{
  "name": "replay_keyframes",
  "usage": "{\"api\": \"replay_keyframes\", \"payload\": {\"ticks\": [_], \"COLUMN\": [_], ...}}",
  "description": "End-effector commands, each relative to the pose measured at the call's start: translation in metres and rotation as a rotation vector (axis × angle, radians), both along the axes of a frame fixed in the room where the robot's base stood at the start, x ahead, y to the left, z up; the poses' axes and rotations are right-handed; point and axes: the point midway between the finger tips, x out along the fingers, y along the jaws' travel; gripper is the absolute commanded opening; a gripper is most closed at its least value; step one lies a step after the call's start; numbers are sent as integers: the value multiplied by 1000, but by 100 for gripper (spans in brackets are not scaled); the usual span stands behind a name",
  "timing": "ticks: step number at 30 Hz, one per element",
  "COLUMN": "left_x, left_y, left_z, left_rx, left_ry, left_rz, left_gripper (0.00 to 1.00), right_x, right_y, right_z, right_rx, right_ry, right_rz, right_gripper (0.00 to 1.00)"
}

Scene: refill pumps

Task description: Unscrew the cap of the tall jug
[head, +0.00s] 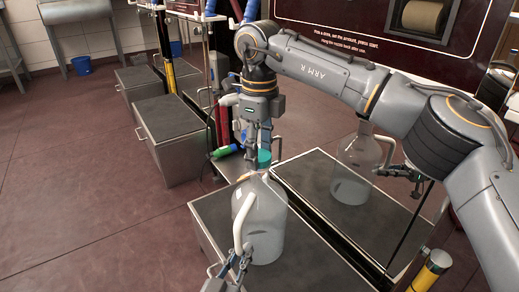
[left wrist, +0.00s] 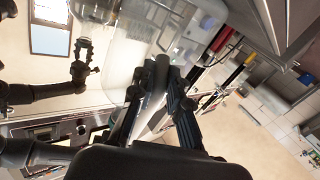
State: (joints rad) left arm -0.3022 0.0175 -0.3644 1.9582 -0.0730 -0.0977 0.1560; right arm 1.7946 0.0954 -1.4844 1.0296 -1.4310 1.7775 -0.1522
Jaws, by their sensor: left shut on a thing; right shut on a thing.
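The tall clear jug (head: 266,225) stands upright on a dark-topped metal box, with its pale handle (head: 239,222) towards the left. Its teal cap (head: 263,160) is at the top of the neck. My right gripper (head: 261,149) points down from above and is shut on the cap, its fingers partly covering it. My left gripper (head: 240,259) is low at the jug's left side, shut on the handle. In the left wrist view my left gripper (left wrist: 165,85) closes around the handle beside the clear jug body (left wrist: 125,45). I cannot tell whether the cap's thread is engaged.
The box top (head: 215,212) has bare space left of the jug. A glossy panel behind shows what looks like a reflection of the jug (head: 352,172). A black-and-yellow post (head: 430,270) is at lower right. More metal boxes (head: 173,130) stand at the left.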

Motion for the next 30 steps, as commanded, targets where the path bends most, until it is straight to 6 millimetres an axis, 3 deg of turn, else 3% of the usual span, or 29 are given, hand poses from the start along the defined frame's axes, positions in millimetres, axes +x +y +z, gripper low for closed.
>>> {"api": "replay_keyframes", "payload": {"ticks": [24,30], "left_x": [0,0], "left_y": [0,0], "left_z": [0,0], "left_rx": [0,0], "left_ry": [0,0], "left_rz": [0,0], "left_gripper": [0,0], "right_x": [0,0], "right_y": [0,0], "right_z": [0,1], "right_rx": [1,1], "right_ry": [1,1], "right_rz": [1567,1818], "right_gripper": [11,11]}}
